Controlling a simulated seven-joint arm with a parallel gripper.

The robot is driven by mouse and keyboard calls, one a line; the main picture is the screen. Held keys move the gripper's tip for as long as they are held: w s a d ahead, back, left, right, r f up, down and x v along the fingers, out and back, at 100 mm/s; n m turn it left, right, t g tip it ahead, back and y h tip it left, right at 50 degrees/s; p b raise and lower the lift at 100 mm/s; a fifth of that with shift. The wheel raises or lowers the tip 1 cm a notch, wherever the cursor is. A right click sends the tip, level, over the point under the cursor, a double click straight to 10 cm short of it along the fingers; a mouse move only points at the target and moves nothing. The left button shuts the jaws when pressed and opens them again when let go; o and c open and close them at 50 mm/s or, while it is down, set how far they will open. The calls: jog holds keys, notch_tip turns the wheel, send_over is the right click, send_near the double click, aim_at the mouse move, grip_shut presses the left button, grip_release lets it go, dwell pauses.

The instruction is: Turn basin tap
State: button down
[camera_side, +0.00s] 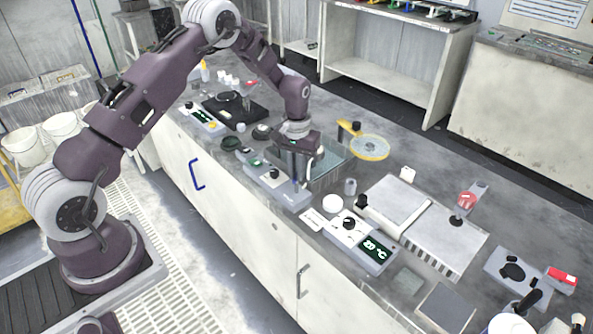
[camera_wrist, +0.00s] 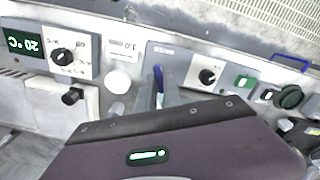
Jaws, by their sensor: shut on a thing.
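The basin (camera_side: 331,163) is a sunken grey tank in the bench, partly hidden behind my gripper. My gripper (camera_side: 298,178) points down at the basin's near edge, just behind a grey control panel (camera_side: 285,195). Its fingers are shut on a slim blue tap handle (camera_wrist: 158,78), which stands up between the fingertips in the wrist view. The handle's lower part and the tap's spout are hidden by the fingers and the purple gripper body.
A panel reading 20 °C (camera_side: 374,249) with a black knob stands to the right, beside a white round lid (camera_side: 333,203). A yellow round paddle (camera_side: 370,147) lies behind the basin. A black platen unit (camera_side: 238,108) is at the left.

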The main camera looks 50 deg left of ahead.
jog(key=m, duration=0.4)
jog(key=shift+m, duration=0.7)
jog(key=c, duration=1.5)
grip_release()
notch_tip(320, 180, up, 7)
jog(key=shift+r, duration=0.1)
